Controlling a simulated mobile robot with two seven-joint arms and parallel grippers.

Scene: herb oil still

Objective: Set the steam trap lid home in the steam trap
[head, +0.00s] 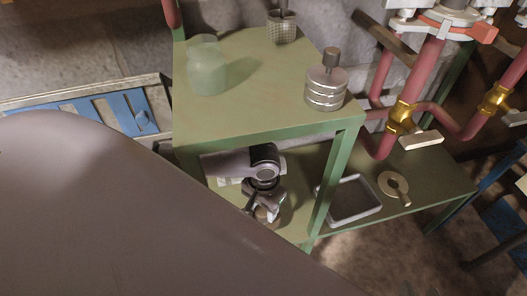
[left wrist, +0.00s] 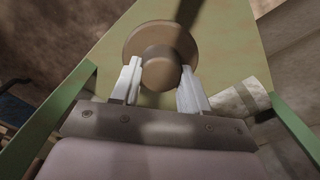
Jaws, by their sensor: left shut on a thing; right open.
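My left gripper (head: 266,203) reaches in under the upper green shelf, over the lower shelf. In the left wrist view its two pale fingers (left wrist: 160,74) are shut on the round brown knob of the steam trap lid (left wrist: 158,53). A wider brown disc shows around and below the knob. I cannot tell whether this disc is all lid or partly the steam trap under it, nor whether the lid is seated. In the head view only a small tan part (head: 264,215) shows below the fingers. My right gripper is not in view.
The upper shelf (head: 240,115) bears a glass jar (head: 207,68), a mesh cup (head: 281,28) and a ribbed metal cylinder (head: 326,90). A grey tray (head: 352,218) and brass ring (head: 394,187) lie right of the green post (head: 338,180). A pale cylinder (left wrist: 242,100) is close to the right finger.

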